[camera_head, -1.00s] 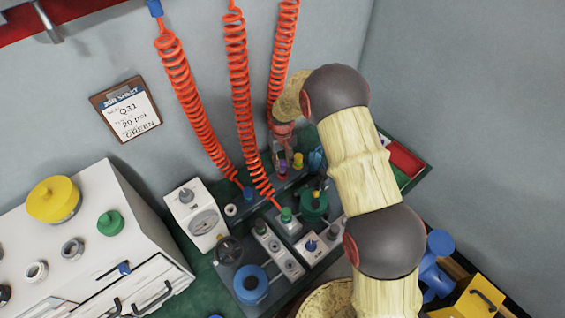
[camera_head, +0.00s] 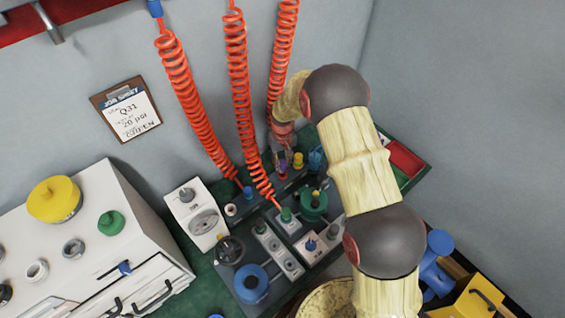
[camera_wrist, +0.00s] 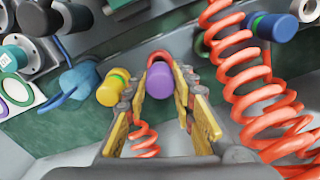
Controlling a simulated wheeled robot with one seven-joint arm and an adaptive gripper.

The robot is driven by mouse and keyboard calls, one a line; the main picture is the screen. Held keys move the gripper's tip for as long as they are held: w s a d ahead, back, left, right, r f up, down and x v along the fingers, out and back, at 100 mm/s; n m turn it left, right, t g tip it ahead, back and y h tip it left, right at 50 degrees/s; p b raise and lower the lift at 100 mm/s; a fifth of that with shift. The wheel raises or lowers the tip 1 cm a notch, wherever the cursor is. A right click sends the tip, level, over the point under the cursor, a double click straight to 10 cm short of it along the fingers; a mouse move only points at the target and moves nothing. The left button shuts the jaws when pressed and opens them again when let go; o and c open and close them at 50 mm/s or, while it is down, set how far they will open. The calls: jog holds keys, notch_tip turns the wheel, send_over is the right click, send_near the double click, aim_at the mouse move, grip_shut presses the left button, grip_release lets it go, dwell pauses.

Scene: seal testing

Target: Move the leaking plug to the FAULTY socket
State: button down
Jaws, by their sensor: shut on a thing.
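A purple plug (camera_wrist: 160,85) sits between the fingers of my gripper (camera_wrist: 158,92) in the wrist view, with a red coiled hose looping behind and below it. My gripper is shut on this plug. In the head view my gripper (camera_head: 282,155) is small and partly hidden at the back of the bench, with the purple plug (camera_head: 282,173) just below it. A yellow plug (camera_wrist: 113,87) with a green ring is close to the left finger in the wrist view. I cannot read any FAULTY label or tell which plug leaks.
A blue plug (camera_head: 248,193) and a green plug (camera_head: 286,214) end the other red hoses. A blue-capped plug (camera_wrist: 275,27) is at upper right in the wrist view. A gauge box (camera_head: 197,215) stands left. A blue knob (camera_head: 251,283) and green knob (camera_head: 313,204) rise from the panel.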

jog(key=shift+f+b, duration=0.6)
jog(key=shift+f, duration=0.75)
jog(key=c, duration=1.4)
grip_release()
jog(key=shift+r, duration=0.1)
notch_tip(320, 180, up, 12)
jog(key=shift+f, duration=0.1)
